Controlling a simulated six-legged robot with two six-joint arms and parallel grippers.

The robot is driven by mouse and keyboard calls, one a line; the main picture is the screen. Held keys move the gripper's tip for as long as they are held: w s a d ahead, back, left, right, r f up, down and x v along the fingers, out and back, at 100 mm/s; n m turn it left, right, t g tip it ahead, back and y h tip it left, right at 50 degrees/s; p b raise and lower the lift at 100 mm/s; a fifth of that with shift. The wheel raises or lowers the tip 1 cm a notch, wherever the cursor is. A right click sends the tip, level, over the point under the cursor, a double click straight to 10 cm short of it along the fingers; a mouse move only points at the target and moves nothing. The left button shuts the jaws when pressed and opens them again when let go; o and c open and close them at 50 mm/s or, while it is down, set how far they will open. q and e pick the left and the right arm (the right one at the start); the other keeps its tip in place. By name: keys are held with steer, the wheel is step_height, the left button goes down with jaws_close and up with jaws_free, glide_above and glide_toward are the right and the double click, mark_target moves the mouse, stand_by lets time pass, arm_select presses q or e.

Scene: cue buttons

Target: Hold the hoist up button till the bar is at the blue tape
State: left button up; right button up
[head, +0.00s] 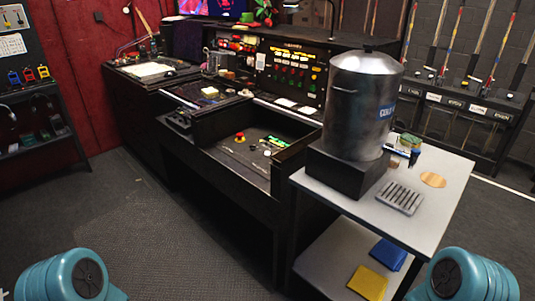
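A black control console (190,120) stands in the middle of the head view. An upright panel (290,72) at the back carries rows of lit yellow, red and green buttons. Labels are too small to read, so I cannot tell which one is the hoist up button. I cannot pick out the bar or the blue tape for certain. Neither gripper shows; only teal parts of my arms are at the bottom corners.
A metal urn (364,105) on a black stand is on a grey cart (440,190) at the right, blocking part of the console. Striped poles (450,38) rise from a labelled rack (455,105) behind. Dark floor (150,225) is clear at the front left.

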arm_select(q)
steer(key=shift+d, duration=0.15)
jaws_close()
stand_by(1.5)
